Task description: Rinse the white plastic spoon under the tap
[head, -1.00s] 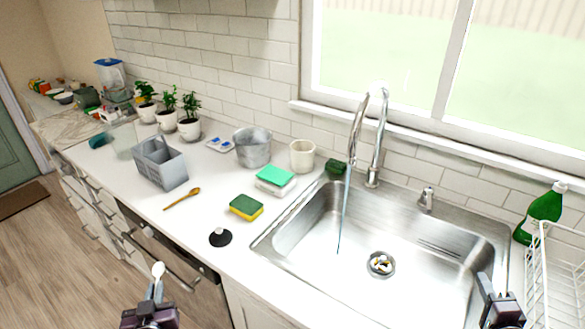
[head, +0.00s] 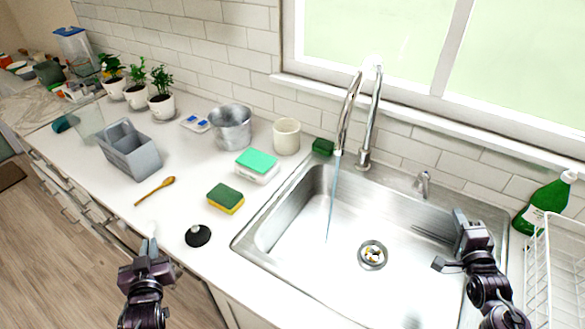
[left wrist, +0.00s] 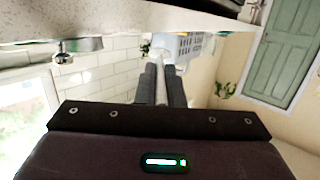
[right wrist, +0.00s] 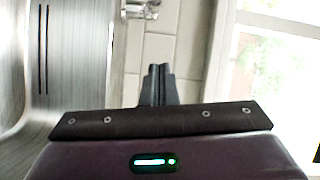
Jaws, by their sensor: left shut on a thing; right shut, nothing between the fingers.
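My left gripper (head: 149,248) is shut on the white plastic spoon (left wrist: 161,86), in front of the counter's front edge. In the head view the spoon is hard to make out against the white counter. The tap (head: 345,112) arches over the steel sink (head: 300,245), and a thin bluish stream of water (head: 332,200) runs from it into the basin. The left gripper is well to the left of the stream. My right gripper (head: 452,240) is above the sink's right part; its fingers (right wrist: 157,85) are shut and empty.
Left of the sink lie a green-yellow sponge (head: 226,198), a black stopper (head: 198,236) and a wooden spoon (head: 155,190). A white cup (head: 286,137) and metal bucket (head: 231,128) stand behind. A dish rack (head: 550,265) and green bottle (head: 543,203) are at the right.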

